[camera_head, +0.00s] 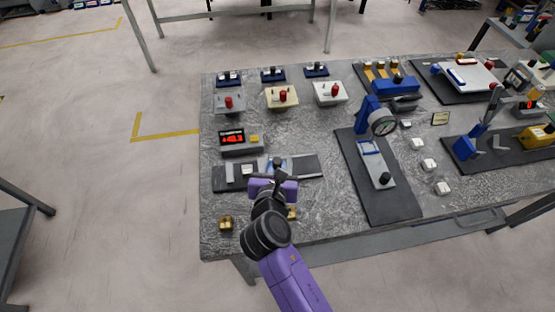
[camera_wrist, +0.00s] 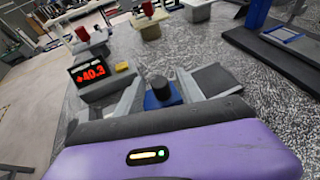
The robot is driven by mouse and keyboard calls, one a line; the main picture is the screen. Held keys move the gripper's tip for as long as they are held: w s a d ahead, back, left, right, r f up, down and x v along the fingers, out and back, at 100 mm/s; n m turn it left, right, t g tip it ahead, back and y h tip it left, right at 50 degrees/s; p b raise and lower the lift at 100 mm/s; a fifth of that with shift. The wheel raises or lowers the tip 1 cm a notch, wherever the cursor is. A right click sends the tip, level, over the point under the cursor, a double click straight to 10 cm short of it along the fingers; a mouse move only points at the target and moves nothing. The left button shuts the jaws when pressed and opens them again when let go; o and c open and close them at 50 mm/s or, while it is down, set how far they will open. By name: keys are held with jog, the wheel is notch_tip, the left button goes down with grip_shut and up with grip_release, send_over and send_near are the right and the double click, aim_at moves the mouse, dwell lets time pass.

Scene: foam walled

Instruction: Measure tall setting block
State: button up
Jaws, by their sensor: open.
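My gripper (camera_head: 277,170) is open above a flat gauge on a dark mat (camera_head: 306,166) at the table's left front. In the wrist view its grey fingers (camera_wrist: 160,86) stand on either side of a blue slide with a black knob (camera_wrist: 160,89); I cannot tell whether they touch it. A readout box (camera_head: 239,143) behind it shows red digits, about +40.3 in the wrist view (camera_wrist: 93,72). Two small brass blocks (camera_head: 226,222) lie near the front edge, one partly hidden by my arm (camera_head: 292,213). I cannot tell which block is the tall setting block.
A dial gauge stand (camera_head: 381,124) is on a dark mat right of my gripper. Small white blocks (camera_head: 429,164) lie beyond it. Boxes with red knobs (camera_head: 282,97) line the back left. Bare tabletop shows at the front left.

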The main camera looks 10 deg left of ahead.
jog(key=shift+w+f, duration=0.15)
jog(key=shift+w, duration=0.25)
grip_shut()
jog(key=shift+s+a, duration=0.2)
jog(key=shift+a, duration=0.45)
jog(key=shift+s+a, duration=0.25)
jog(key=shift+a, duration=0.45)
jog(key=shift+s+a, duration=0.2)
jog(key=shift+a, duration=0.45)
grip_release()
